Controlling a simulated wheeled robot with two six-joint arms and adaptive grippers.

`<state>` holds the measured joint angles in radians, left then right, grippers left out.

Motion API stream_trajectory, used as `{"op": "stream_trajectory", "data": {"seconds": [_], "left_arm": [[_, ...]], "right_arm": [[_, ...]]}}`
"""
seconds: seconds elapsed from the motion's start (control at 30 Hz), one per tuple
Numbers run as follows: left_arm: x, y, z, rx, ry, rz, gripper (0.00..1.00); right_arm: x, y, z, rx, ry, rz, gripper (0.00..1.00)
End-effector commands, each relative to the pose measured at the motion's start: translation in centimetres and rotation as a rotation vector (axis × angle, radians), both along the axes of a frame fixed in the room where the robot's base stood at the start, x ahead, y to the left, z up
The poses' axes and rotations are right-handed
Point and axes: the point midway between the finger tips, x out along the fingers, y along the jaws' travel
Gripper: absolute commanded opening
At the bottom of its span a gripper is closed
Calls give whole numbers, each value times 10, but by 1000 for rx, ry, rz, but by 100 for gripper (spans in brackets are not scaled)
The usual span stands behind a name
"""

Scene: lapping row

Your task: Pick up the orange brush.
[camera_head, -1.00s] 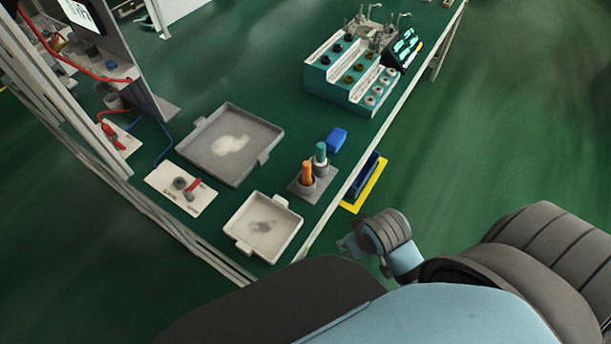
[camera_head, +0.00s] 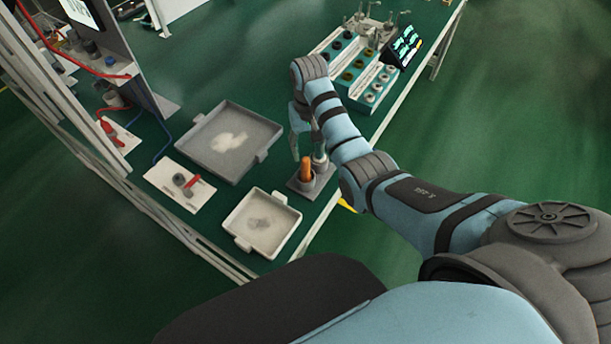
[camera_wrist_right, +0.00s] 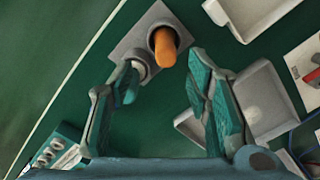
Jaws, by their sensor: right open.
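The orange brush (camera_head: 306,169) stands upright in a grey holder (camera_head: 301,186) near the table's front edge. In the right wrist view the orange brush (camera_wrist_right: 165,46) shows at the top, beyond the fingertips. A teal-handled brush (camera_wrist_right: 128,88) stands in the same holder, close to the left finger in that view; my arm hides most of it in the head view. My right gripper (camera_head: 300,146) is above the holder. Its fingers (camera_wrist_right: 160,72) are spread apart with nothing held between them. My left gripper is not in view.
A large grey tray (camera_head: 188,142) with a pale patch lies to the left. A smaller white tray (camera_head: 238,236) lies in front. A white plate (camera_head: 160,178) holds a red-handled item. A teal rack of rings (camera_head: 392,78) stands behind my right arm.

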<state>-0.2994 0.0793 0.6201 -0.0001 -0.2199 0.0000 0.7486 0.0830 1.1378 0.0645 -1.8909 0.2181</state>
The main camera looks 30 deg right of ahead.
Motion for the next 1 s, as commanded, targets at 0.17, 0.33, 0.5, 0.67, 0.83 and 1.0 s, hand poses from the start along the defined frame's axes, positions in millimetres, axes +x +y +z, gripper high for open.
{"op": "stream_trajectory", "data": {"seconds": [0.17, 0.33, 0.5, 0.67, 0.83, 1.0], "left_arm": [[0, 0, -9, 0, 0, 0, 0], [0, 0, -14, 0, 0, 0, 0], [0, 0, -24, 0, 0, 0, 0], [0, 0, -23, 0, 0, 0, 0], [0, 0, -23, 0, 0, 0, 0], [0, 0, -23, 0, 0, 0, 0]], "right_arm": [[0, 0, -39, 0, -1, 1, 45], [0, 5, -64, 1, 0, 1, 45], [1, 7, -95, -1, -2, 1, 45], [1, 7, -97, -1, -4, 1, 45], [1, 7, -96, -1, -4, 1, 30], [1, 7, -96, -1, -3, 1, 3]]}}
